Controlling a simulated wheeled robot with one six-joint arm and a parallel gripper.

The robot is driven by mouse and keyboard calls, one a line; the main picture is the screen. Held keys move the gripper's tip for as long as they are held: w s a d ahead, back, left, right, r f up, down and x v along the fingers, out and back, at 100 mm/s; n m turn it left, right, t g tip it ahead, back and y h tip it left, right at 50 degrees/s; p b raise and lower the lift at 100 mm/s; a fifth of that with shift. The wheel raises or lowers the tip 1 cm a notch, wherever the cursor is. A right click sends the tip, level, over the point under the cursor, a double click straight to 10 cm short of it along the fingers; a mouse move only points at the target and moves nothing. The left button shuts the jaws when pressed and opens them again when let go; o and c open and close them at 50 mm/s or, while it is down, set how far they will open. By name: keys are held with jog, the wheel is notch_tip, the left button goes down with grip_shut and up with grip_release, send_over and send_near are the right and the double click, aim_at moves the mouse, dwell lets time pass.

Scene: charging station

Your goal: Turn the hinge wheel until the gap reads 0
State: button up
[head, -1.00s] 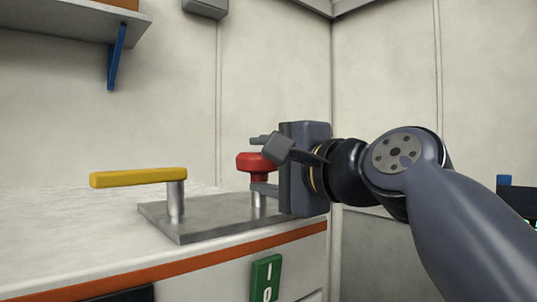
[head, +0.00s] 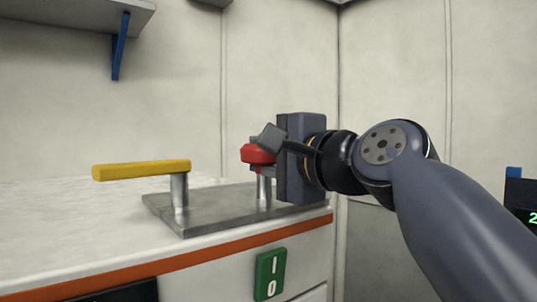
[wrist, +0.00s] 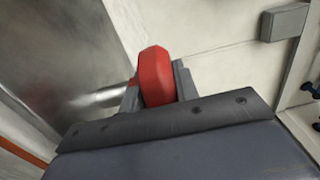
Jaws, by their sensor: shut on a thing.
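The red wheel (head: 257,155) sits on a short metal post at the right end of a grey plate, on the white counter. My gripper (head: 262,153) reaches it from the right and is shut on it. In the wrist view the red wheel (wrist: 155,75) sits between the two grey fingers, which partly hide it. A dark display (head: 525,205) at the right edge shows a green digit that looks like 2; the rest is cut off, and I cannot tell whether it gives the gap.
A yellow lever (head: 140,169) on a metal post stands at the left end of the grey plate (head: 218,213). A green label (head: 270,275) is on the counter front. A shelf (head: 85,20) with a blue bracket hangs upper left. The counter's left part is clear.

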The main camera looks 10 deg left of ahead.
jog(key=shift+w+f+n+g+y, duration=0.1)
jog(key=shift+n+g+y, duration=0.3)
jog(key=shift+g, duration=0.1)
jog(key=shift+c, duration=0.3)
jog(key=shift+g+b, duration=0.3)
jog(key=n+g+y, duration=0.1)
jog(key=n+g, duration=0.1)
jog(key=shift+g+y, duration=0.3)
jog(key=shift+y, duration=0.1)
jog(key=n+g+y+p, duration=0.1)
jog(key=n+g, duration=0.2)
jog(key=g, duration=0.1)
jog(key=shift+r, duration=0.2)
jog(key=n+g+p, duration=0.2)
jog(key=g, duration=0.2)
jog(key=shift+n+y+p, duration=0.3)
jog(key=shift+n, duration=0.1)
jog(key=n+g, duration=0.1)
jog(key=g, duration=0.2)
jog(key=n+g+h+p, duration=0.1)
jog(key=n+g, duration=0.1)
jog(key=shift+f+n+g, duration=0.15)
jog(key=shift+n+g, duration=0.15)
jog(key=shift+g, duration=0.1)
jog(key=shift+n+g+h, duration=1.2)
jog(key=shift+n+g, duration=0.3)
jog(key=shift+g, duration=0.6)
jog(key=shift+n+g+h, duration=0.4)
jog(key=shift+g, duration=0.1)
